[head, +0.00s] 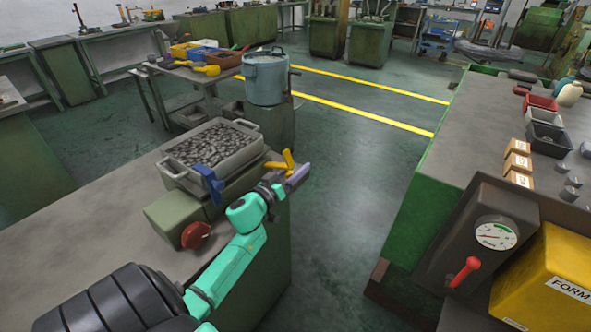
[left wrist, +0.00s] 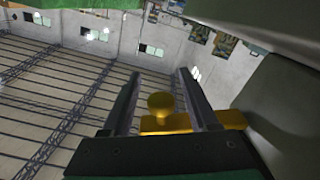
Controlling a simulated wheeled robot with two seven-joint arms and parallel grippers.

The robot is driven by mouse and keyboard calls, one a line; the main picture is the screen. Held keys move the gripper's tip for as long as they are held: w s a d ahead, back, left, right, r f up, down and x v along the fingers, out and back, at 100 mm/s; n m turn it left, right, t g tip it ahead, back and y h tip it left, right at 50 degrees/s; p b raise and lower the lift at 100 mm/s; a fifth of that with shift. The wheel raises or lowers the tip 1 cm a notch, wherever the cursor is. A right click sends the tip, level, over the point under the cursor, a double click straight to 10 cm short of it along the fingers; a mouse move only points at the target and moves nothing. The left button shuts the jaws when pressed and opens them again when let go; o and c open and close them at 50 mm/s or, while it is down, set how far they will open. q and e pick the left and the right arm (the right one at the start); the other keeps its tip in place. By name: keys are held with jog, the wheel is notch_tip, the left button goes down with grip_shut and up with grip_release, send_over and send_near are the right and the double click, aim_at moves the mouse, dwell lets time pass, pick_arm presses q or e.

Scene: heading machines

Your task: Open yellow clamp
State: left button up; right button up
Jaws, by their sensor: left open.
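The yellow clamp (head: 288,160) shows at the right end of the green block under a grey tray of small metal parts. My left gripper (head: 299,176) is right beside it, on its near side, and hides part of it. In the left wrist view the yellow clamp (left wrist: 162,106), with a round knob, shows between the two fingers of my open left gripper (left wrist: 158,76). The fingers stand apart on either side of the knob, and I cannot tell whether they touch it. My right gripper is not in view.
The grey tray (head: 222,165) sits on the green block with a blue clamp (head: 209,185) on its near side. A red round knob (head: 196,236) is on the block's front. A blue-grey pot (head: 265,78) stands behind. Open floor (head: 340,200) lies to the right.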

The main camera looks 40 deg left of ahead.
pick_arm(q)
grip_shut()
dwell(1.4)
